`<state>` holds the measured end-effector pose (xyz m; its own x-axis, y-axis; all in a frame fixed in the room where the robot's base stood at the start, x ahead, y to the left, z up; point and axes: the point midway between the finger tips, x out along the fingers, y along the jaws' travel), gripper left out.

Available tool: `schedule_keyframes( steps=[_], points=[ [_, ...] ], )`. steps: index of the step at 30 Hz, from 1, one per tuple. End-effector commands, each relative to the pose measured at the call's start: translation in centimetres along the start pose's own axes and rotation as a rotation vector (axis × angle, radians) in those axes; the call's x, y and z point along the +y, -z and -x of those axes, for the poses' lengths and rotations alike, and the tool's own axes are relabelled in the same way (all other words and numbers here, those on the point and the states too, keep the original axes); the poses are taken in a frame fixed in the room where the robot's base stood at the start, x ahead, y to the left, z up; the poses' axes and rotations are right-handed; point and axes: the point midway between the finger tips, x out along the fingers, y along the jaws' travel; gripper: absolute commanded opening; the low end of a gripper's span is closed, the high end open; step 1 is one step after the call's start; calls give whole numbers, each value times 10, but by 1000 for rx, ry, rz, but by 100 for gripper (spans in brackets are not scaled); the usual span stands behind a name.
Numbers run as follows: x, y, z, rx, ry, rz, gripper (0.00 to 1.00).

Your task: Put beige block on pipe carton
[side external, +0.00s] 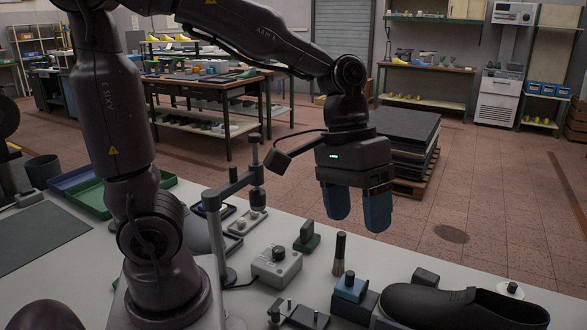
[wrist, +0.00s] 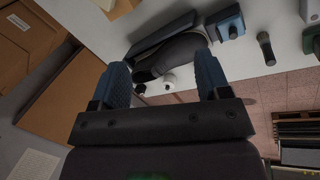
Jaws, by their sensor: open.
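My gripper (side external: 357,205) hangs above the far side of the white bench with its two blue fingers apart and nothing between them. The open fingers also show in the wrist view (wrist: 162,78). I cannot make out a beige block in either view. In the wrist view a brown cardboard carton (wrist: 27,38) stands at the upper left, with a larger cardboard surface (wrist: 72,92) beside it. I cannot tell whether either is the pipe carton. No carton is on the visible part of the bench in the side view.
A dark shoe (side external: 455,306) lies at the bench's right front. Near it are a blue-topped block (side external: 349,288), an upright brush (side external: 340,255), a grey control box (side external: 277,266) and a post (side external: 216,240). Green and blue trays (side external: 92,198) sit at the left. A pallet stack stands behind.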

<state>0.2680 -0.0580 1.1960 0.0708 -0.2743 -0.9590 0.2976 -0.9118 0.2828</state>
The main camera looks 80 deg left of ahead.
Motion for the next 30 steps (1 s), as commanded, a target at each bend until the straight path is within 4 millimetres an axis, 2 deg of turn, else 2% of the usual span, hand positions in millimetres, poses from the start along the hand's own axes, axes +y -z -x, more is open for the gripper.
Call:
schedule_keyframes(
  steps=[1, 4, 9, 12, 30],
  points=[
    [-9, -10, 14, 79, 23, -61, 70],
    [-28, -25, 34, 215, 80, -174, 70],
    [-52, -43, 52, 380, 162, -311, 70],
    [-60, -48, 57, 434, 190, -355, 70],
    [-63, -51, 59, 457, 205, -375, 70]
  ],
)
